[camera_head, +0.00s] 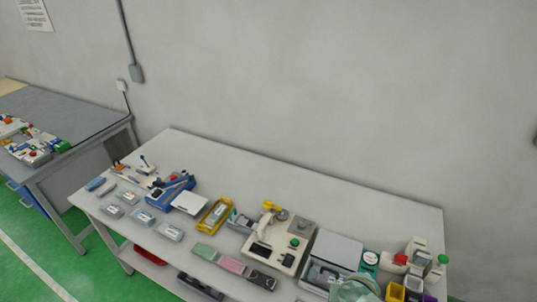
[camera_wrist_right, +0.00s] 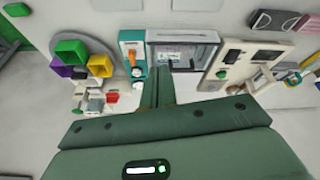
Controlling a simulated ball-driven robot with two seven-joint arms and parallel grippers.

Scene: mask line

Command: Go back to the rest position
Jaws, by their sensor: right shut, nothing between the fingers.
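My right gripper (camera_wrist_right: 160,78) shows in the right wrist view with its dark green fingers together and nothing between them. It points toward the white table (camera_head: 330,187) and the devices on it. In that view the fingertips are just below a grey-framed device with a clear window (camera_wrist_right: 184,52), between a teal-and-white device (camera_wrist_right: 132,48) and a cream machine (camera_wrist_right: 238,55). I cannot tell whether the fingers touch anything. A pale green rounded shape (camera_head: 356,288) at the bottom edge of the head view may be part of my right arm. My left gripper is not in view.
The table holds several small packs, a blue tray (camera_head: 168,192), a yellow tray (camera_head: 214,214) and yellow and purple bins (camera_head: 396,291). The wall (camera_head: 300,80) stands behind it. A second bench (camera_head: 70,120) is at left. Green floor (camera_head: 30,240) is clear at lower left.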

